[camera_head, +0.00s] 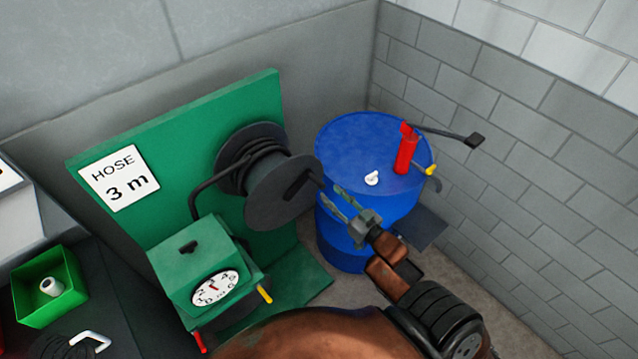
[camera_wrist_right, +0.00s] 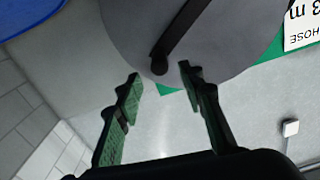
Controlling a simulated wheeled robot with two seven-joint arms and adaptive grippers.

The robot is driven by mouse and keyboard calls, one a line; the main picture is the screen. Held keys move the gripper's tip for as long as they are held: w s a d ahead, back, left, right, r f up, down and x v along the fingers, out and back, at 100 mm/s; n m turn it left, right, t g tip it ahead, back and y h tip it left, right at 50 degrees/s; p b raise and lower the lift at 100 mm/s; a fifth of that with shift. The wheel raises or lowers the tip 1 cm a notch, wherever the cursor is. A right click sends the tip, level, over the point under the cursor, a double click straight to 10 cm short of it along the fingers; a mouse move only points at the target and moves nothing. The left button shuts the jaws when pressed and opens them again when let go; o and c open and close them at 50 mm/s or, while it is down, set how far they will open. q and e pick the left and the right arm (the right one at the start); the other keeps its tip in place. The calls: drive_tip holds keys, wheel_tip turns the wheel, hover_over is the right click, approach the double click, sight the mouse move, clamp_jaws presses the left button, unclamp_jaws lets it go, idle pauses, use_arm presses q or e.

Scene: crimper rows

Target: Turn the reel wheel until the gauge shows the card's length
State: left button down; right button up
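The hose reel (camera_head: 277,205) is a dark grey wheel on a green board, with black hose wound behind its front disc. A dark crank handle (camera_head: 301,184) stands out from the disc. The white card (camera_head: 120,178) reads "HOSE 3 m". The round white gauge (camera_head: 215,288) has a small red needle, too small to read surely. My right gripper (camera_head: 332,196) is open just right of the crank. My left gripper is not in view.
A green box (camera_head: 200,257) carries the gauge. A green bin (camera_head: 75,300) sits at left. A brick wall closes the right.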

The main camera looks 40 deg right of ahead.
sight(324, 188)
drive_tip(key=w+p, duration=0.1)
drive_tip(key=w, duration=0.6)
drive_tip(key=shift+w+f, duration=0.1)
drive_tip(key=shift+w, duration=0.1)
drive_tip(key=shift+c, duration=0.7)
clamp_jaws()
